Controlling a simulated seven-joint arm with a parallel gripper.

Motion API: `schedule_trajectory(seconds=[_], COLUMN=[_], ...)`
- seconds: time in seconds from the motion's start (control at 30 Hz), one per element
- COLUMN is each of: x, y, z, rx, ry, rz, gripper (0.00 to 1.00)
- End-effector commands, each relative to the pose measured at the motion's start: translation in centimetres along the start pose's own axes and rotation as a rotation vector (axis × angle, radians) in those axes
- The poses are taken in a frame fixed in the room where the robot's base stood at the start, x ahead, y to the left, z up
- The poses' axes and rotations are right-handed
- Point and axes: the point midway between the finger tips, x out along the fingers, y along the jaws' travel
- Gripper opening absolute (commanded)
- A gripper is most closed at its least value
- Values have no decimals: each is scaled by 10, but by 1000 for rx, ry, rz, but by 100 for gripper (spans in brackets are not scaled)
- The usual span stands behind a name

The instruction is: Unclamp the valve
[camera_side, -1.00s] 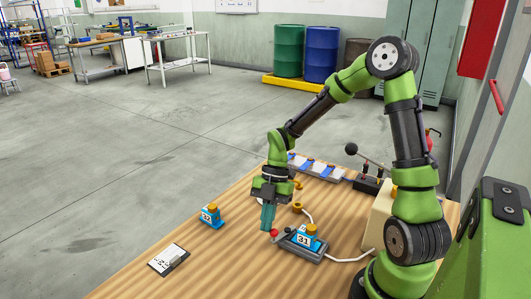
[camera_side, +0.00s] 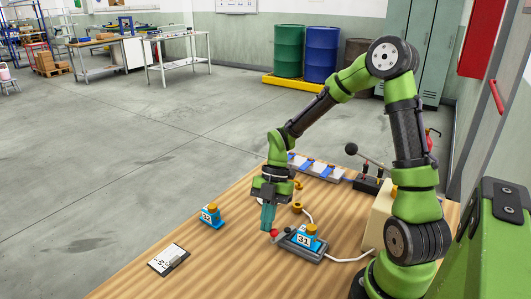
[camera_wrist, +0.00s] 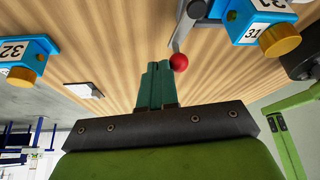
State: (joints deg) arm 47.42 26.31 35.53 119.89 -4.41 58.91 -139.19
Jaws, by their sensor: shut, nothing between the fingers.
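A blue valve marked 31 (camera_side: 306,236) with an orange cap sits on a grey fixture (camera_side: 294,248) on the wooden table. A clamp lever with a red ball knob (camera_side: 273,233) sticks out of the fixture's left side. My gripper (camera_side: 268,229) points down with its teal fingers shut and empty, right beside the red knob. In the wrist view the fingertips (camera_wrist: 160,66) are together, and the red knob (camera_wrist: 179,62) shows at their right; I cannot tell whether they touch. Part of valve 31 (camera_wrist: 254,22) shows at the top right.
A second blue valve, marked 32 (camera_side: 211,216), stands left on the table, with a clipboard (camera_side: 169,259) in front. A grey rack (camera_side: 318,169) with blue parts and a black-knobbed lever unit (camera_side: 368,182) are behind. A hose runs near the fixture.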

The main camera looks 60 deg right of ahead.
Motion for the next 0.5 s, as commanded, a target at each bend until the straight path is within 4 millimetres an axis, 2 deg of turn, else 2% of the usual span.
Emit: schedule_trajectory(seconds=[0.33,0.5], x=[-1,-19], y=[0,1], z=[0,1], rx=[0,1], ry=[-1,-4], rz=[1,4], gripper=[0,0])
